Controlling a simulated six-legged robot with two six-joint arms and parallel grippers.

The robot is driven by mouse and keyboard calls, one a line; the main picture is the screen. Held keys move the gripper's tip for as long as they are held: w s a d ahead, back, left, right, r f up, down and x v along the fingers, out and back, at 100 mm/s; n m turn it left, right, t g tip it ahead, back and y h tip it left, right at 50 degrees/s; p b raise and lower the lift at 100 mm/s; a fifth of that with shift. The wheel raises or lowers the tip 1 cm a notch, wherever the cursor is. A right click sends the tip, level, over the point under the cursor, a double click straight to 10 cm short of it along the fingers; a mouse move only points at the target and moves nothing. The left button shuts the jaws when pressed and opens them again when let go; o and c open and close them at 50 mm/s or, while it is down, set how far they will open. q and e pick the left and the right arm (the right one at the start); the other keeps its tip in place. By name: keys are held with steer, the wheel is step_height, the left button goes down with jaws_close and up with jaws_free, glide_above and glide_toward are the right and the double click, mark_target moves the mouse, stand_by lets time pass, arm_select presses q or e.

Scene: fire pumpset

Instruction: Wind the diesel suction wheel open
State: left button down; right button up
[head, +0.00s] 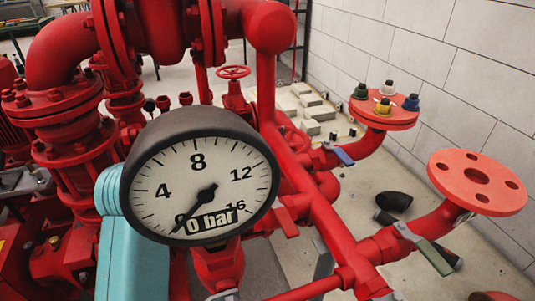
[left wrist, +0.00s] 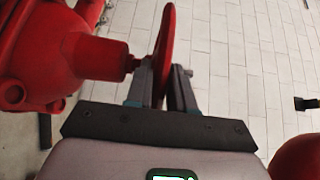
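In the left wrist view a red handwheel (left wrist: 166,38) shows nearly edge-on, its stem joining a red valve body (left wrist: 90,57) at the left. My left gripper (left wrist: 164,75) has its two grey fingers on either side of the wheel's rim. The rim lies close to both fingers; I cannot tell whether they press on it. In the head view a red handwheel (head: 233,72) stands on a valve behind the pressure gauge; I cannot tell whether it is the same wheel. Neither gripper can be made out in the head view.
A large black-rimmed pressure gauge (head: 200,178), its face marked 0 bar, fills the head view's centre and hides much behind it. Red pipes (head: 330,225) and flanges (head: 478,182) crowd the right. A white block wall (head: 430,60) stands behind.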

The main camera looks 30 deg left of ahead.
arm_select(q)
steer(key=shift+d+r+n+y, duration=0.15)
steer(key=shift+d+n+y, duration=0.45)
steer(key=shift+y, duration=0.3)
steer(key=shift+d+r+n+g+y+p, duration=0.15)
steer(key=shift+n+g+y+p, duration=0.15)
steer(key=shift+g+y+p, duration=0.15)
steer(key=shift+d+n+y, duration=0.15)
steer(key=shift+n+y, duration=0.15)
steer(key=shift+y, duration=0.15)
steer(key=shift+f+n+g+y+p, duration=0.2)
steer(key=shift+n+g+y+p, duration=0.1)
steer(key=shift+g+y+p, duration=0.1)
steer(key=c, duration=1.1)
jaws_free()
steer(key=shift+o, duration=0.2)
steer(key=shift+f, duration=0.1)
